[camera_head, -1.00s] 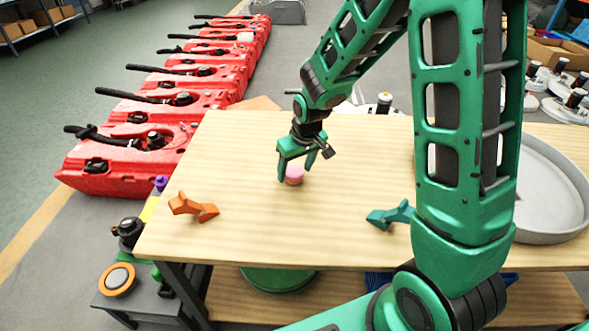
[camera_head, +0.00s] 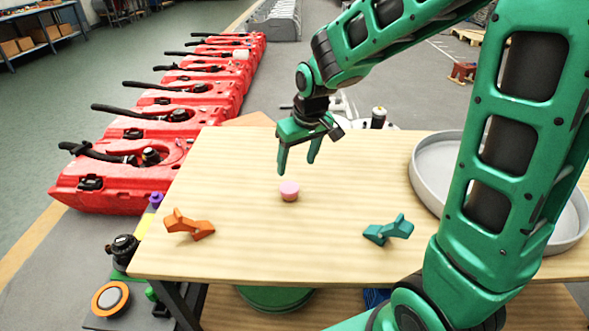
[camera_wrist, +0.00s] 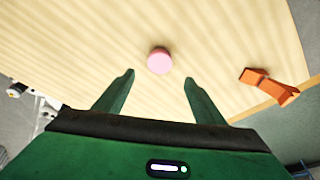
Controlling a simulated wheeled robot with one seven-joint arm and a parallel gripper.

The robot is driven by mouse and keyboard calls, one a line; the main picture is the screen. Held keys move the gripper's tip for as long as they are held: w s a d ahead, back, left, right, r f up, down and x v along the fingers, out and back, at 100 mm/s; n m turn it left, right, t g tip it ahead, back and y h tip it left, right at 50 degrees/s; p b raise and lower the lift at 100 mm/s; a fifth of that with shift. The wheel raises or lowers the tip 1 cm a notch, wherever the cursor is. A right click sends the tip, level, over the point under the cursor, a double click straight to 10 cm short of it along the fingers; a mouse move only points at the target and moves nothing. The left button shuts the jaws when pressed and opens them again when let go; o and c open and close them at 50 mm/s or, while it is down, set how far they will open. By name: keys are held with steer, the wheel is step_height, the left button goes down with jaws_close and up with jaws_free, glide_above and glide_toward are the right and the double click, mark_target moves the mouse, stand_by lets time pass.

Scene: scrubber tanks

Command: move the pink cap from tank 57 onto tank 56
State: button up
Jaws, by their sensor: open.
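The pink cap (camera_head: 289,190) lies on the wooden table, near its middle. In the wrist view the cap (camera_wrist: 159,61) lies beyond and between my two fingertips. My gripper (camera_head: 297,166) is open and empty, above the table just behind and above the cap, apart from it. Its fingers also show in the wrist view (camera_wrist: 158,77). Several red tanks (camera_head: 120,180) stand in a row on the floor to the left of the table. I cannot read any numbers on them, so I cannot tell which are 56 and 57.
An orange clamp-like piece (camera_head: 188,225) and a teal one (camera_head: 388,230) lie on the table (camera_head: 230,255) left and right of the cap. A round grey tray (camera_head: 428,190) is at the right. A black device (camera_head: 122,250) stands at the table's left side.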

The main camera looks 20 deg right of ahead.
steer(key=shift+s+r, duration=0.1)
steer(key=shift+r, duration=0.2)
